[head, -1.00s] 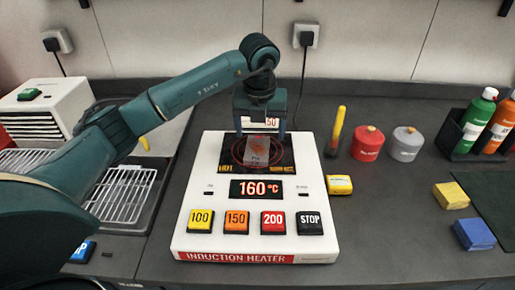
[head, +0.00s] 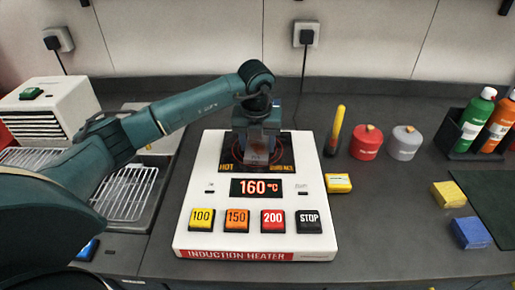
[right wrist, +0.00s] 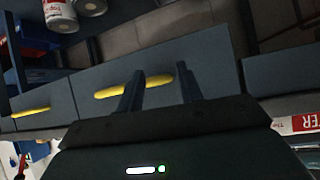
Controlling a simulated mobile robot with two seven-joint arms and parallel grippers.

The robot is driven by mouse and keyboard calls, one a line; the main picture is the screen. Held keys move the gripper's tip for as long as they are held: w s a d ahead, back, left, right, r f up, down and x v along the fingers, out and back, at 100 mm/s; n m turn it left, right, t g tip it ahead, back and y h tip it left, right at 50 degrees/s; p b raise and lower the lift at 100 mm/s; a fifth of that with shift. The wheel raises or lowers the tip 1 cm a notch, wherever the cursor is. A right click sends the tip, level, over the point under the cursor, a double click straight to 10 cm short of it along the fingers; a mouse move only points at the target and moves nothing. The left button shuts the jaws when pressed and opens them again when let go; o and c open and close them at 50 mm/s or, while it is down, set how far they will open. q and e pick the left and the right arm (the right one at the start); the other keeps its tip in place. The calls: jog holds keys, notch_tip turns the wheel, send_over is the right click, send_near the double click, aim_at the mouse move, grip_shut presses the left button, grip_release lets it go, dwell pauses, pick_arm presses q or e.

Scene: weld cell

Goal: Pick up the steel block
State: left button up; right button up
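The steel block (head: 257,154) stands on the dark plate of the induction heater (head: 184,225), whose display reads 160 °C. My left gripper (head: 257,145) points down over the plate with its fingers around the block. The fingers and the palm hide much of the block, and I cannot tell whether they press on it. My right gripper (right wrist: 160,90) shows in the right wrist view with its fingers apart and nothing between them. It is in front of drawer fronts with yellow handles.
Right of the heater are a yellow-and-black item (head: 338,183), a red canister (head: 366,143), a grey canister (head: 404,144) and a holder with spray bottles (head: 476,116). Yellow (head: 448,195) and blue (head: 470,233) blocks lie farther right. A wire rack (head: 128,195) is at left.

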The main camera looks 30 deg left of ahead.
pick_arm(q)
jog(key=c, duration=0.9)
jog(key=shift+w+r, duration=0.1)
jog(key=shift+c, duration=0.5)
